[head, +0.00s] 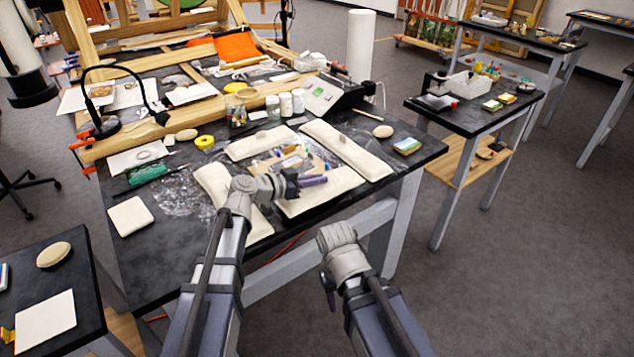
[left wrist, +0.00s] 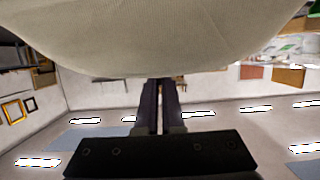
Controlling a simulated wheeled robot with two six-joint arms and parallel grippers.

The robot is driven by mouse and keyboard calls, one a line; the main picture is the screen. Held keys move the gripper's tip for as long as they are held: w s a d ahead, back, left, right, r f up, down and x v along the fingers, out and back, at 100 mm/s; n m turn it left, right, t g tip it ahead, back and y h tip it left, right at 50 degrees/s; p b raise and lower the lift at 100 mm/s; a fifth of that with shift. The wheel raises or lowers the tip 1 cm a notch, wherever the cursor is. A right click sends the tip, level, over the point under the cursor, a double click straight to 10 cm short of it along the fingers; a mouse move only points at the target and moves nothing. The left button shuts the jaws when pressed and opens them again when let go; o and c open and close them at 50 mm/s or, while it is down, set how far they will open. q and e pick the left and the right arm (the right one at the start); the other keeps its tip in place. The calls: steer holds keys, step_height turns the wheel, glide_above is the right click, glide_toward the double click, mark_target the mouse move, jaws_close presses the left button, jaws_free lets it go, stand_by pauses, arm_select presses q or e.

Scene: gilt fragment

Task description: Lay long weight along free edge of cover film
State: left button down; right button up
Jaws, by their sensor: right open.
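A long cream weight (head: 335,186), a padded bag, lies at the near side of a small work area. My left gripper (head: 313,180) is at its upper side, its purple fingers close together. In the left wrist view the fingers (left wrist: 160,100) meet the bulging edge of the cream weight (left wrist: 150,40), and their tips are hidden by it. They appear shut on its cloth. The cover film (head: 288,163) seems to lie between the weights, partly hidden; its free edge is not clear. My right gripper (head: 329,290) is open, low in front of the table, mostly hidden by its wrist.
Other cream weights lie at the left (head: 213,180), back (head: 262,142) and right (head: 346,149) of the work area. The black table (head: 415,160) has some free room at right.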

arm_select(q)
steer(key=shift+f+b, duration=0.55)
steer(key=shift+b, duration=0.05)
steer(key=c, duration=1)
jaws_free()
steer(key=shift+c, duration=0.2)
